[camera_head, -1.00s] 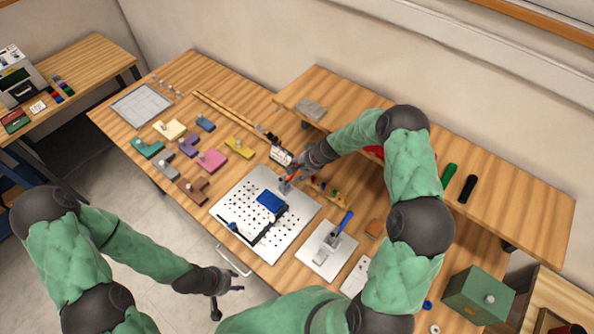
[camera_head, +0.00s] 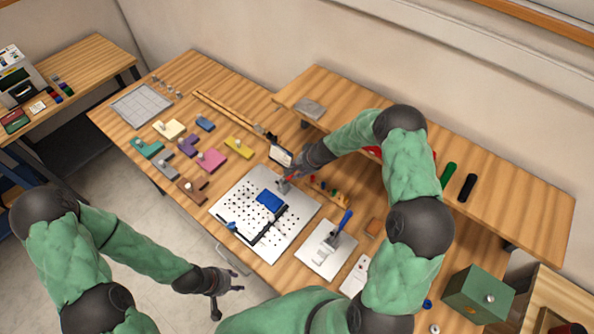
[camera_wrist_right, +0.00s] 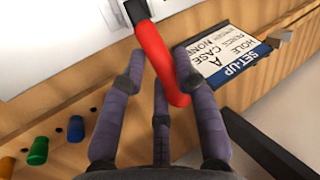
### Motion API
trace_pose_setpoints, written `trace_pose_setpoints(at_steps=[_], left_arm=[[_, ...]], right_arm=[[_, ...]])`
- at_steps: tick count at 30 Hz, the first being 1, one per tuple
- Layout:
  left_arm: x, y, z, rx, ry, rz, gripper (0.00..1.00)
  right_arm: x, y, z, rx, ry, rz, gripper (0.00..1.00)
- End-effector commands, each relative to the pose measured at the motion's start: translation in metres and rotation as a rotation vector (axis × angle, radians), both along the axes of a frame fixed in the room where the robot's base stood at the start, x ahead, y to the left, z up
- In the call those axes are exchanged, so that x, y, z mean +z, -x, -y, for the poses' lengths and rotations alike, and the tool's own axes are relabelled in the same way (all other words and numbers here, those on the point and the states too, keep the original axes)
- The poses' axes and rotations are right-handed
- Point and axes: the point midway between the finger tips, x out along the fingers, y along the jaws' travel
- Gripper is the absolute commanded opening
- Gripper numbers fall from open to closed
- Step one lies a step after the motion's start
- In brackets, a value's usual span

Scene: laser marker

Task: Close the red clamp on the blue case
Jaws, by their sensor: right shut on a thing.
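The blue case (camera_head: 270,201) lies on the white perforated plate (camera_head: 240,193) in the middle of the table. The red clamp (camera_head: 290,176) stands at the plate's upper right edge; its red handle (camera_wrist_right: 158,55) fills the middle of the right wrist view. My right gripper (camera_head: 300,169) reaches over from the right, partly hidden by its own arm. In the right wrist view its fingers (camera_wrist_right: 160,85) are around the red handle, shut on it. My left gripper (camera_head: 228,282) hangs empty off the table's front edge; its finger opening is too small to tell.
A set-up card (camera_wrist_right: 228,62) stands just behind the clamp. A blue-handled clamp (camera_head: 343,222) stands on a smaller plate to the right. Coloured pegs (camera_wrist_right: 38,150) sit beside my right gripper. Several coloured blocks (camera_head: 211,159) lie to the left.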

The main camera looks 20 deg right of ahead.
Motion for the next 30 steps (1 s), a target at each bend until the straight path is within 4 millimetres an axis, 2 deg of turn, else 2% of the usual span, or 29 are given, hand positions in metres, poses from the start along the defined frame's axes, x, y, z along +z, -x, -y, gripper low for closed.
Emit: trace_pose_setpoints(at_steps=[7, 18, 30], left_arm=[[-0.005, 0.000, 0.000, 0.000, 0.000, 0.000, 0.40], [0.014, 0.000, 0.000, 0.000, 0.000, 0.000, 0.40], [0.018, 0.000, 0.000, 0.000, 0.000, 0.000, 0.40]], right_arm=[[0.005, 0.007, -0.010, 0.013, 0.124, 0.068, 0.00], [0.016, 0.015, -0.022, 0.017, 0.354, 0.200, 0.00], [0.017, 0.019, -0.028, 0.018, 0.481, 0.273, 0.00]])
